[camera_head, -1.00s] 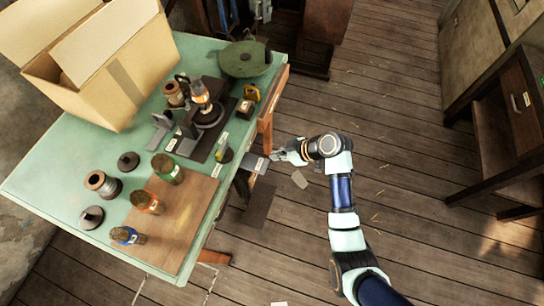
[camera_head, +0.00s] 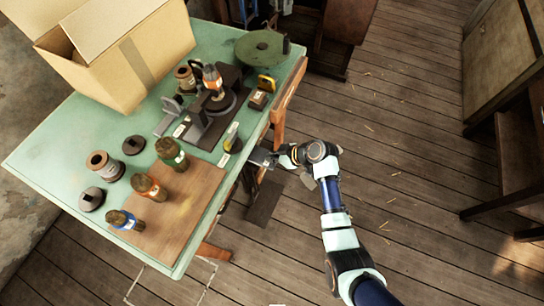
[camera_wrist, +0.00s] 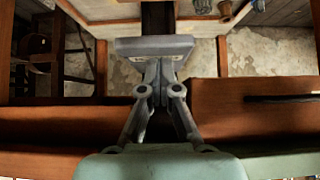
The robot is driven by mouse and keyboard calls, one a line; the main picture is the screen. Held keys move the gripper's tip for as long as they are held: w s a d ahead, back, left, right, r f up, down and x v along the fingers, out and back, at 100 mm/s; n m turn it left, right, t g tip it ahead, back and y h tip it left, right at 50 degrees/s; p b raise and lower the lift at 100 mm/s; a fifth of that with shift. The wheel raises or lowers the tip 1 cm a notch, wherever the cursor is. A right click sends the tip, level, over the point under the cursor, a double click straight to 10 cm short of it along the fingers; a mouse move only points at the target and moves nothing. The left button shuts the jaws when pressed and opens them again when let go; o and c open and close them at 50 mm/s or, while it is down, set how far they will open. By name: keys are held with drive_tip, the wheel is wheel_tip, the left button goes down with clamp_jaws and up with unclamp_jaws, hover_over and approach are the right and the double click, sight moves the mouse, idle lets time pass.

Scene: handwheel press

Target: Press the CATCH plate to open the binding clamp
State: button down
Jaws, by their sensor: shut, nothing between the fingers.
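A grey plate with a pale label (camera_head: 262,157) juts out from the side of the green table, just below the top; I take it for the CATCH plate. In the wrist view a grey plate (camera_wrist: 153,46) lies straight ahead. My gripper (camera_head: 282,159) is shut and empty at the plate's right end. In the wrist view its fingertips (camera_wrist: 160,72) overlap the plate's near edge; I cannot tell whether they touch. A dark press-like fixture (camera_head: 212,112) with an orange-labelled piece stands on the table; I cannot tell whether its clamp is open.
The green table (camera_head: 70,150) holds a cardboard box (camera_head: 120,60), a green disc (camera_head: 262,47), spools and several capped bottles on a wooden board (camera_head: 185,215). A dark flat piece (camera_head: 264,203) is low beneath the plate. Wooden floor to the right is free.

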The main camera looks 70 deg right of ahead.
wheel_tip(320, 180, down, 3)
drive_tip(key=shift+r+b, duration=0.1)
drive_tip(key=shift+b, duration=1)
drive_tip(key=shift+s+a+f, duration=0.1)
drive_tip(key=shift+f, duration=0.15)
drive_tip(key=shift+r, duration=0.1)
wheel_tip(320, 180, up, 5)
drive_tip(key=p, duration=0.4)
drive_tip(key=shift+p, duration=0.3)
drive_tip(key=p+v, duration=0.2)
drive_tip(key=v, duration=0.7)
drive_tip(key=shift+s+p, duration=0.2)
drive_tip(key=shift+p, duration=0.1)
drive_tip(key=shift+r, duration=0.1)
